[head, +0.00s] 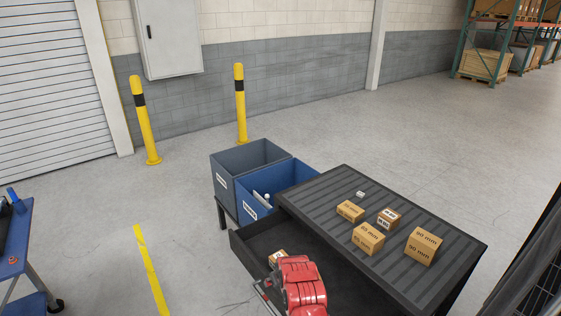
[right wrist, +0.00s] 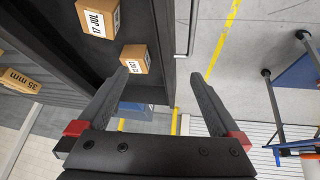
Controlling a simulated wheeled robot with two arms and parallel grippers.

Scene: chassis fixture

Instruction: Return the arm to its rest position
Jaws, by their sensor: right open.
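My right arm's red part (head: 300,285) is at the bottom of the head view, over the open dark drawer (head: 250,243). In the right wrist view my right gripper (right wrist: 166,76) is open, with nothing between its fingers. Two cardboard boxes lie in the drawer in that view: one labelled 17 JUL (right wrist: 98,17) and a smaller-looking one (right wrist: 135,58) close to the left fingertip in the picture. I cannot tell whether the fingertip touches it. One box in the drawer (head: 277,257) also shows in the head view, partly hidden by my arm. My left gripper is not in view.
A ribbed dark tabletop (head: 320,190) holds several cardboard boxes, including a 90 mm one (head: 423,246), and a small white item (head: 360,194). A grey bin (head: 222,180) and a blue bin (head: 300,170) stand behind the drawer. A blue cart (head: 20,240) is at left; floor between is clear.

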